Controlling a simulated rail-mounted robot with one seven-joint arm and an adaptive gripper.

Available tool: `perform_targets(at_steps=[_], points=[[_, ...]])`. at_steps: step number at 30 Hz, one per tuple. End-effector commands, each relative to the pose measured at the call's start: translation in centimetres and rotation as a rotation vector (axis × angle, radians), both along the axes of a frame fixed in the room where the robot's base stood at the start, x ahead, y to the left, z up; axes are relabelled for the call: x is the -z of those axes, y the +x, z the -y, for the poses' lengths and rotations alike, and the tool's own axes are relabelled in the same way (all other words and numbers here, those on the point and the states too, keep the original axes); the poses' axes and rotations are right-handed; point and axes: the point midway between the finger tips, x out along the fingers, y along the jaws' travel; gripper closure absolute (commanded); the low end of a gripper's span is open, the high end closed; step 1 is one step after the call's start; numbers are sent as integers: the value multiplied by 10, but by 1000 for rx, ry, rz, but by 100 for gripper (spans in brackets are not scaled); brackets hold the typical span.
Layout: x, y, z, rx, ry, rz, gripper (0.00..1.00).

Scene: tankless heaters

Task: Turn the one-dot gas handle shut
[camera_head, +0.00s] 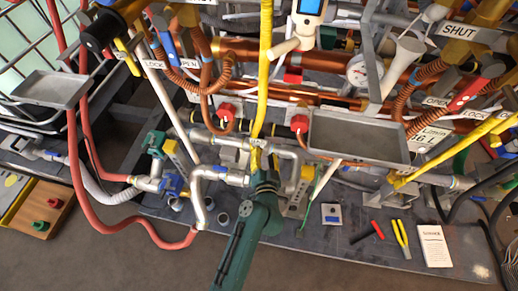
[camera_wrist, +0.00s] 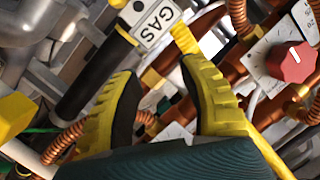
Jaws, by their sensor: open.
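In the wrist view, my gripper (camera_wrist: 154,58) has its yellow-and-black fingers spread, with nothing held between them. A white tag reading GAS (camera_wrist: 154,24) lies just beyond the fingertips. A black cylindrical part with a yellow band (camera_wrist: 92,78) runs beside the tag, left of the fingers; I cannot tell whether it is a handle or a sleeved pipe. No dot marking can be made out, so I cannot tell which part is the one-dot gas handle. In the head view, my green arm reaches up into the pipework near the yellow gas pipe (camera_head: 265,65).
A red knob on a white plate (camera_wrist: 291,62) is right of my gripper. Copper coils and pipes crowd around it. Grey trays (camera_head: 360,138) (camera_head: 50,88) flank the arm. A SHUT label (camera_head: 459,31) is upper right.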

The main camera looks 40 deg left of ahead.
Motion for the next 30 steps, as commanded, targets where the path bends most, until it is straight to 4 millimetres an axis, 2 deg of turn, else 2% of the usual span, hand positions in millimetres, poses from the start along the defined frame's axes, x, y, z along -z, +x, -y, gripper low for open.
perform_targets(at_steps=[1,3,5,7,11,14,24,30], points=[[2,-32,20,10,-57,-8,58],[18,-63,38,19,-93,-40,58],[32,-82,47,20,-108,-79,58],[39,-89,50,21,-114,-97,58],[48,-80,42,19,-114,-98,58],[56,-67,29,19,-113,-98,58],[86,-9,-25,19,-112,-99,58],[98,16,-48,21,-112,-100,58]])
